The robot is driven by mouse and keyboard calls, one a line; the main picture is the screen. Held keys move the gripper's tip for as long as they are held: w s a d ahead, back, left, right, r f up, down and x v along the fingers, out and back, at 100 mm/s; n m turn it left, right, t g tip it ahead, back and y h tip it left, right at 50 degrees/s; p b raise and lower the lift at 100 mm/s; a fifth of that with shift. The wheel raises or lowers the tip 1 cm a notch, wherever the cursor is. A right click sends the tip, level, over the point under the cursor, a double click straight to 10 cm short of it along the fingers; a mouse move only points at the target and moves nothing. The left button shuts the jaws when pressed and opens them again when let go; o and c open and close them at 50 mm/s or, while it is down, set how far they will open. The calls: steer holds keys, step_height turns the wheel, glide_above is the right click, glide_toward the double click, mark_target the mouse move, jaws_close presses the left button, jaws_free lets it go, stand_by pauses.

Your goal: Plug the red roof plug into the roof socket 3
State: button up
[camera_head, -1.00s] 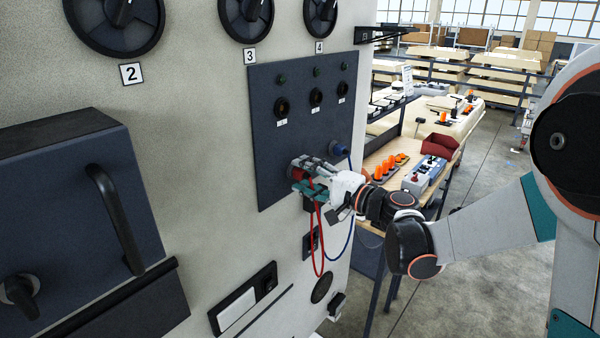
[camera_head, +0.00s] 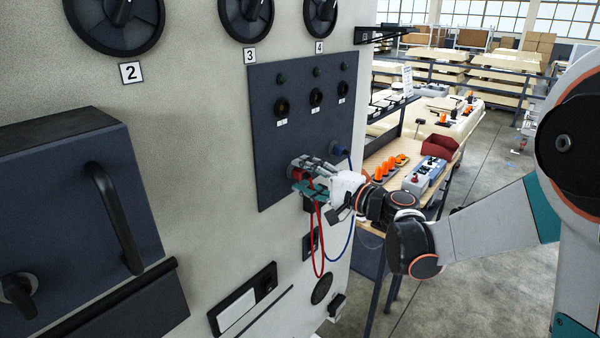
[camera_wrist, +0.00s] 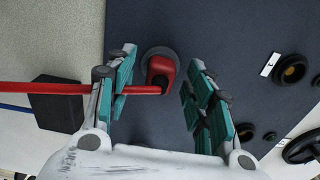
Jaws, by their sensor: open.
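The red plug (camera_wrist: 161,72) sits at a round grey fitting low on the dark panel (camera_head: 264,140). Its red cable (camera_head: 319,240) hangs in a loop, and in the wrist view it runs off to the left past one finger. My gripper (camera_head: 299,177) is open at the panel. In the wrist view its teal-padded fingers (camera_wrist: 162,60) stand on either side of the plug, with a gap on the right side. Three dark roof sockets sit in a row higher on the panel: left (camera_head: 282,106), middle (camera_head: 316,97) and right (camera_head: 342,88). Their labels are too small to read.
A blue plug (camera_head: 339,149) with a blue cable is beside my gripper on the panel. Large numbered knobs (camera_head: 246,18) are above, and a box with a handle (camera_head: 118,215) is at left. A workbench (camera_head: 383,150) with orange items stands behind at right.

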stand_by(0.4)
jaws_close()
steer(key=shift+s+d, duration=0.1)
steer(key=shift+d, duration=0.05)
steer(key=shift+b+v, duration=0.45)
steer(key=shift+v, duration=2.4)
